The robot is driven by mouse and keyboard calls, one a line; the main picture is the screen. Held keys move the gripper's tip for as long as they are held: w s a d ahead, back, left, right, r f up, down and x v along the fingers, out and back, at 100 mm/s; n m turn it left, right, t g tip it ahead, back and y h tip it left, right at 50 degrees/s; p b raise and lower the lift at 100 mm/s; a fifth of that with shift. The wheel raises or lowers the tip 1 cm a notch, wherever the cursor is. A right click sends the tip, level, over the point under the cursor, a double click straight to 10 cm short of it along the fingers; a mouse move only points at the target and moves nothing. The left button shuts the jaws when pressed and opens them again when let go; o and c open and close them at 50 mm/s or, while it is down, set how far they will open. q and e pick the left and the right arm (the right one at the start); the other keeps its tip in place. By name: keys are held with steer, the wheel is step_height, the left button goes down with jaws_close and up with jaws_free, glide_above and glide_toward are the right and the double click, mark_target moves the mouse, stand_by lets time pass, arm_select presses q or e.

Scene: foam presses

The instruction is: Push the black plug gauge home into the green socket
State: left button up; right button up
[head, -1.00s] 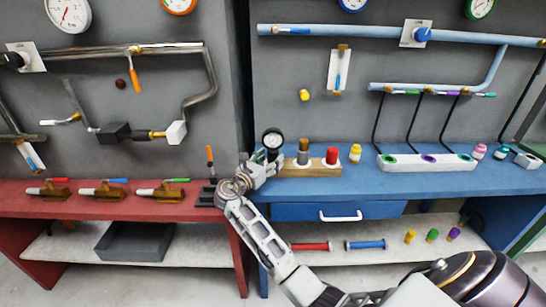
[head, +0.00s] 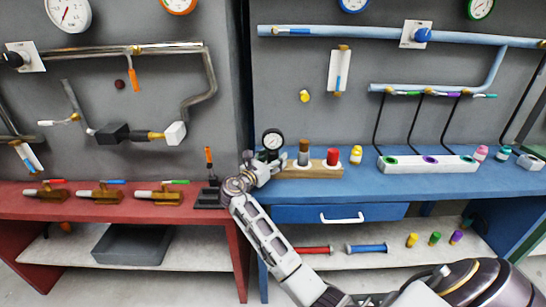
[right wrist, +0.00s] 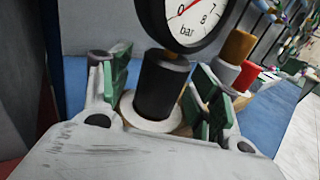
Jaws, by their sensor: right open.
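The black plug gauge stands upright, with a round white pressure dial (head: 273,140) on top of its black cylinder (right wrist: 161,84). Its foot is at a pale ring in the right wrist view, at the left end of a wooden block (head: 318,171). My right gripper (head: 265,168) is at the gauge. In the right wrist view its green-padded fingers (right wrist: 160,90) are open, one on each side of the cylinder. A white block (head: 410,167) farther right has green-rimmed (head: 389,161) and purple-rimmed openings. My left gripper is not in view.
A brown-topped plug (head: 304,152) and a red plug (head: 333,157) stand close right of the gauge in the wooden block. A yellow bottle (head: 356,155) stands beyond. Black hoses rise behind the white block. The blue bench front (head: 460,183) is clear.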

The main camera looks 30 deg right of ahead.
mark_target(271, 135)
steer(key=shift+c, duration=0.3)
jaws_close()
stand_by(0.3)
steer(key=shift+r, duration=0.15)
steer(key=shift+r, duration=0.9)
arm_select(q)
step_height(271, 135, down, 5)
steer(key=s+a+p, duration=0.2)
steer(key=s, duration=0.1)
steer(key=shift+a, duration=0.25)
arm_select(e)
steer(key=shift+r, duration=4)
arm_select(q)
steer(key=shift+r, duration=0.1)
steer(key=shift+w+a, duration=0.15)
arm_select(e)
steer(key=shift+s+d, duration=0.1)
